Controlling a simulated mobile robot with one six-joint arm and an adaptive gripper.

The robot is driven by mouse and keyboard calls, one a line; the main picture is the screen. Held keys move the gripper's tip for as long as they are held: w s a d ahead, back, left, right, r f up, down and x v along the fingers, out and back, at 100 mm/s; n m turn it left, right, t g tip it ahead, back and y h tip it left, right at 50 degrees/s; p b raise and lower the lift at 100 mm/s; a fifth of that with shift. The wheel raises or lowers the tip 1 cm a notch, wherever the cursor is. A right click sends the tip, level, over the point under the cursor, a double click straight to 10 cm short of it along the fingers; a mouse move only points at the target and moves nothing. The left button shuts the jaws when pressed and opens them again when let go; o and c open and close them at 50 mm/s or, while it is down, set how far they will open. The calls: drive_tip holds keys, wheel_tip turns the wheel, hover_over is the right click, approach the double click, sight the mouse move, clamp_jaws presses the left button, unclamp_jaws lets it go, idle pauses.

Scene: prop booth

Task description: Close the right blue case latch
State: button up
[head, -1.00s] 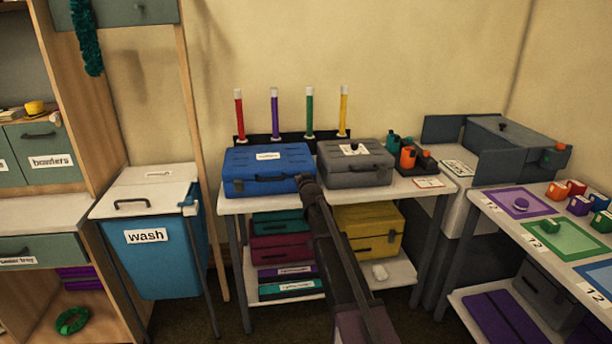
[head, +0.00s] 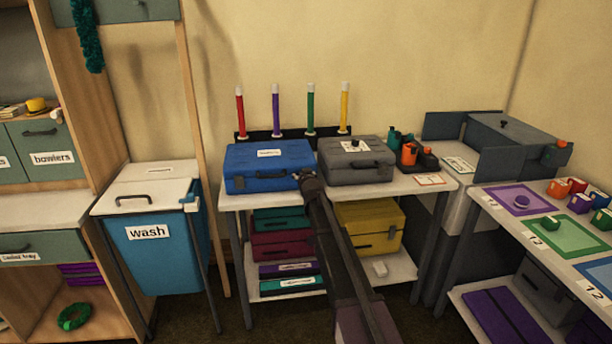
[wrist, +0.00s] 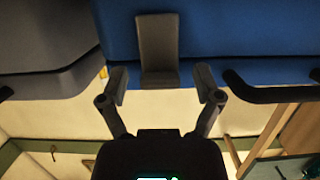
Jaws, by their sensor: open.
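The blue case (head: 262,158) sits shut on the left half of the white table, with a dark carry handle on its front. In the wrist view its blue side (wrist: 215,35) fills the upper part. Its right latch is a dark grey tab (wrist: 158,48), standing out against the blue; I cannot tell how far it is swung. My gripper (wrist: 162,86) is open and empty, with one finger on each side of the latch's near end, apart from it. In the head view my gripper (head: 308,180) is at the case's front right corner and hides the latch there.
A grey case (head: 356,160) stands close on the right of the blue one. The case handle (wrist: 270,92) is near one finger in the wrist view. Colored tubes (head: 310,110) stand behind. A blue wash bin (head: 160,262) is on the left.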

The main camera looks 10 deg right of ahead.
drive_tip(key=shift+s, duration=0.1)
drive_tip(key=s+f+g, duration=0.5)
drive_tip(key=s, duration=1.1)
drive_tip(key=s+d+f+g, duration=0.1)
drive_tip(key=s+f+g, duration=0.35)
drive_tip(key=s, duration=1.25)
drive_tip(key=s+f+g, duration=0.5)
drive_tip(key=s+g, duration=0.1)
drive_tip(key=s, duration=1)
wheel_tip(320, 180, up, 18)
drive_tip(key=p, duration=1.7)
drive_tip(key=shift+w+f, duration=0.15)
drive_tip(key=shift+w, duration=0.3)
